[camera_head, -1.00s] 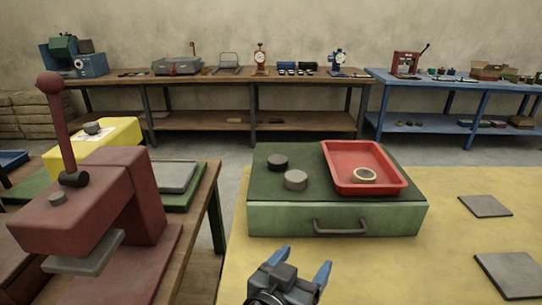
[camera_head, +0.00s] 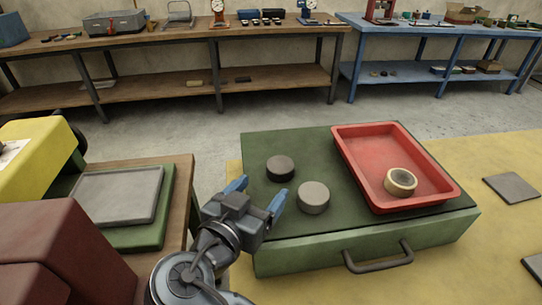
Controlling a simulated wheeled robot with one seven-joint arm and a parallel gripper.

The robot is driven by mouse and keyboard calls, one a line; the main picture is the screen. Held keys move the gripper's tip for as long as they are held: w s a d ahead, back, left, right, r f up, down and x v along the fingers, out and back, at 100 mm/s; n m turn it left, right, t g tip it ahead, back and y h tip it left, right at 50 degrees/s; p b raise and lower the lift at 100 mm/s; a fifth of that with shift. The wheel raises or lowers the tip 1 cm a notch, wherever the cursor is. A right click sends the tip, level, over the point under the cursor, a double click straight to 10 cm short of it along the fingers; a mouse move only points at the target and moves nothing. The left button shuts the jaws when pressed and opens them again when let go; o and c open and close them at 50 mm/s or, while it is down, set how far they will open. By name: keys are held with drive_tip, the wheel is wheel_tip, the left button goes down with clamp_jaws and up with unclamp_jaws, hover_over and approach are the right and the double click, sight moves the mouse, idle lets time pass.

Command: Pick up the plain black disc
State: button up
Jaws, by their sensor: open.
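The plain black disc (camera_head: 280,168) lies flat on the dark green top of the green drawer box (camera_head: 370,237), toward its back left. A grey disc (camera_head: 313,197) lies on the same top, nearer to me and a little to the right.
A dark red press (camera_head: 70,255) stands at the left, with a grey plate (camera_head: 117,194) on a green base behind it. Flat grey squares (camera_head: 511,188) lie on the yellow surface (camera_head: 480,250) at right. Benches stand along the back wall.

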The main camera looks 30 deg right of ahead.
sight(274, 175)
drive_tip(key=x, duration=0.3)
drive_tip(key=shift+w+d+p, duration=0.1)
drive_tip(key=shift+p, duration=0.3)
drive_tip(key=shift+p+x, duration=0.7)
drive_tip(key=shift+x, duration=1.6)
drive_tip(key=shift+f, duration=0.15)
drive_tip(key=shift+c, duration=0.2)
drive_tip(key=c, duration=0.8)
